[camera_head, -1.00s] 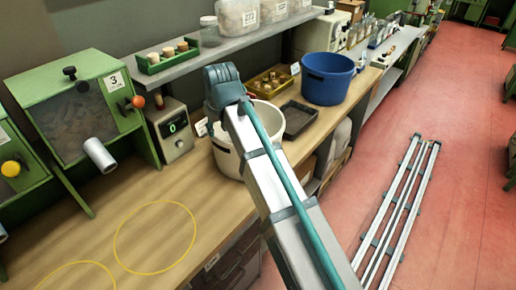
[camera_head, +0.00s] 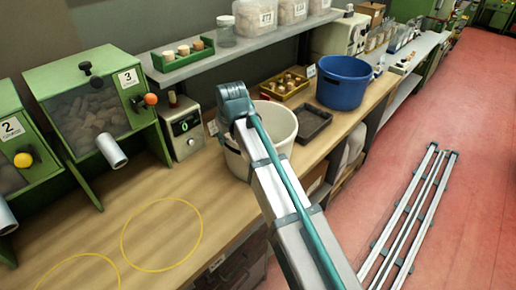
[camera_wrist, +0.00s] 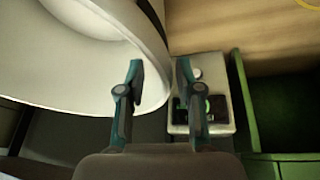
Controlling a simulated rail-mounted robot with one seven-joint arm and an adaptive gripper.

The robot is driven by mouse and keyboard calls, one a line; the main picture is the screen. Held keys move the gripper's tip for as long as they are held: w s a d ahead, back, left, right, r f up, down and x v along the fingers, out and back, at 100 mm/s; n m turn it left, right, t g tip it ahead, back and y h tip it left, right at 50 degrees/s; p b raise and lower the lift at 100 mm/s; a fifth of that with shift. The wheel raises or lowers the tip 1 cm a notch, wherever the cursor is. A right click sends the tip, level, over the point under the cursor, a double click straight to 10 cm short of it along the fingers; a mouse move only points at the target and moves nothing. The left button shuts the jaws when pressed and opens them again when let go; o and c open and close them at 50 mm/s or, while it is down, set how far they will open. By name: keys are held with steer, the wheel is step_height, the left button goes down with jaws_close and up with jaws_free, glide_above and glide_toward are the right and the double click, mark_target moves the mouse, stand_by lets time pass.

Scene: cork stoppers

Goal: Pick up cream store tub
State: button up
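The cream tub (camera_head: 284,122) stands on the wooden bench, its near side partly covered by my arm. My wrist is at the tub's left rim in the head view; my fingers are hidden there. In the wrist view, the cream tub (camera_wrist: 60,85) fills the upper left as a large pale curved wall and rim. My gripper (camera_wrist: 158,75) is open, with its two fingers apart. The left finger overlaps the tub's edge in the picture and the right finger is just outside it. I cannot tell whether either touches the tub.
A scale with a green display (camera_head: 186,135) and green dispenser 3 (camera_head: 90,110) stand left of the tub. A dark tray (camera_head: 313,122), a yellow crate (camera_head: 270,92) and a blue tub (camera_head: 343,88) stand behind and right. A shelf (camera_head: 240,47) runs above. The bench's yellow-circle area (camera_head: 165,225) is clear.

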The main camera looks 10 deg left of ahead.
steer(key=shift+p+x, duration=0.6)
steer(key=shift+x, duration=1.4)
jaws_close()
